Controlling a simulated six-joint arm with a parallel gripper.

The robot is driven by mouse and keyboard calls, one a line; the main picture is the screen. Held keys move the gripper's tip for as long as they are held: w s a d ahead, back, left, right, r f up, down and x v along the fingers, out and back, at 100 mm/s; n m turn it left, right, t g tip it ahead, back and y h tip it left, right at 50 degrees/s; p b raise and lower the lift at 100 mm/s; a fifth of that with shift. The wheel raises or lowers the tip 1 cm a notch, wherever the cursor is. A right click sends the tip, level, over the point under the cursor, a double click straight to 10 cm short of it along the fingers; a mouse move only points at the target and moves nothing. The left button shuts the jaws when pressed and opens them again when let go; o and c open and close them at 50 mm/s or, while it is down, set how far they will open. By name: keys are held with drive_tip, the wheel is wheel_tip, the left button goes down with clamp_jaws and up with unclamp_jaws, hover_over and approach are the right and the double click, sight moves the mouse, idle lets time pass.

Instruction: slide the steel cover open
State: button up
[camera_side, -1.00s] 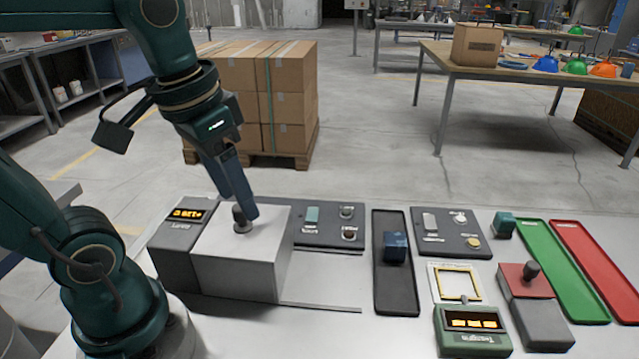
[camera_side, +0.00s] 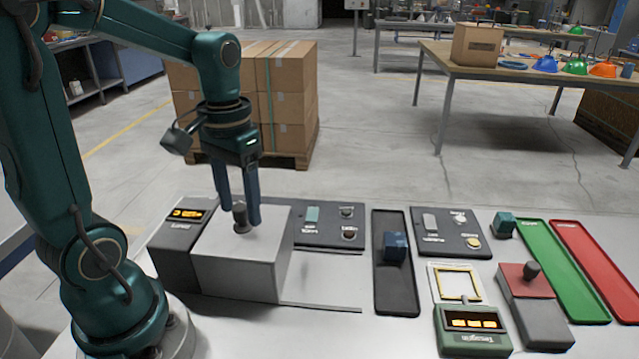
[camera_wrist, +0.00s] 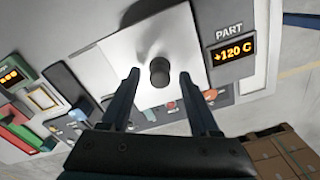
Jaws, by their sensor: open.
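The steel cover (camera_side: 228,262) is a light grey box with a dark knob (camera_side: 240,217) on top, standing on the table beside a dark display unit (camera_side: 180,235). My gripper (camera_side: 245,220) is pointed down over the cover, open, with its two fingers apart at the knob. In the wrist view the cover (camera_wrist: 125,60) fills the upper middle, and the round knob (camera_wrist: 159,72) lies between the tips of my open gripper (camera_wrist: 160,75), with a gap to each finger. The display (camera_wrist: 235,52) there reads PART, +120 C.
A rail line (camera_side: 325,307) runs right from the cover's foot. A black tray (camera_side: 395,295) with a dark blue block (camera_side: 396,247), control panels (camera_side: 330,237), a green display box (camera_side: 472,335), a red-topped box (camera_side: 525,285), and green (camera_side: 565,280) and red (camera_side: 600,275) trays stand to the right.

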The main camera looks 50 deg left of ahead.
drive_tip(key=shift+c, duration=0.4)
clamp_jaws()
idle(1.1)
